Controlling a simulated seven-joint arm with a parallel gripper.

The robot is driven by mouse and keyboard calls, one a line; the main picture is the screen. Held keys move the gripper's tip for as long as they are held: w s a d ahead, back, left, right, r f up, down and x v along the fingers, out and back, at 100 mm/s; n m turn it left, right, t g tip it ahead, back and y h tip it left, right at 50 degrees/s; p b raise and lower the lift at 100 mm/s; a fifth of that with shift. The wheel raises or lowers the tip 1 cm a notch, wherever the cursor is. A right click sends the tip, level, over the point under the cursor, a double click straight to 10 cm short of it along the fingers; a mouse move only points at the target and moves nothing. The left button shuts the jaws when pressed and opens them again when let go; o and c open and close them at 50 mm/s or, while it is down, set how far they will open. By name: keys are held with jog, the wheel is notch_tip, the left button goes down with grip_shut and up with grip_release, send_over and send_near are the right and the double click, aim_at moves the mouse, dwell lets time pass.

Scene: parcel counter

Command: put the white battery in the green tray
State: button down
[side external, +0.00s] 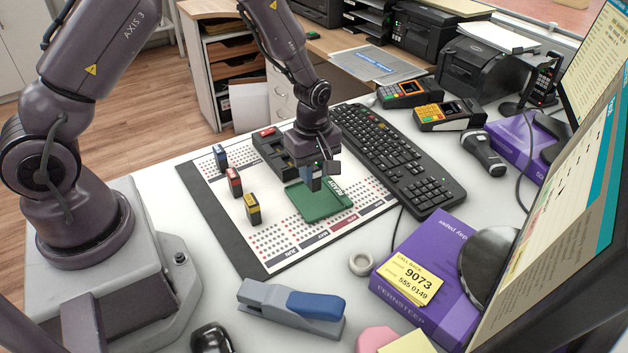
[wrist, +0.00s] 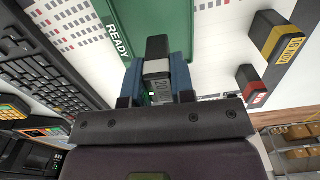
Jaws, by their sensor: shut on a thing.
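The white battery (wrist: 157,68), a dark block with a whitish band, is between the blue fingertips of my gripper (wrist: 158,80) in the wrist view. My gripper (side external: 314,180) is shut on it. In the side view the fingers point down over the back part of the green tray (side external: 322,208) and mostly hide the battery. The tray is shallow, marked READY, and its visible floor is bare. It also shows at the top of the wrist view (wrist: 190,25). I cannot tell whether the battery touches the tray floor.
Blue (side external: 220,158), red (side external: 234,182) and yellow (side external: 252,209) batteries stand left of the tray on the printed mat (side external: 275,238). A black dock (side external: 268,150) with a red-topped piece is behind. A keyboard (side external: 395,160) lies right; a stapler (side external: 292,305) and tape roll (side external: 362,264) lie in front.

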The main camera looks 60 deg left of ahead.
aim_at(314, 182)
jog(key=shift+w+f, duration=0.15)
jog(key=shift+f, duration=1.55)
jog(key=shift+f, duration=0.1)
jog(key=c, duration=1)
grip_release()
jog(key=shift+o, duration=0.2)
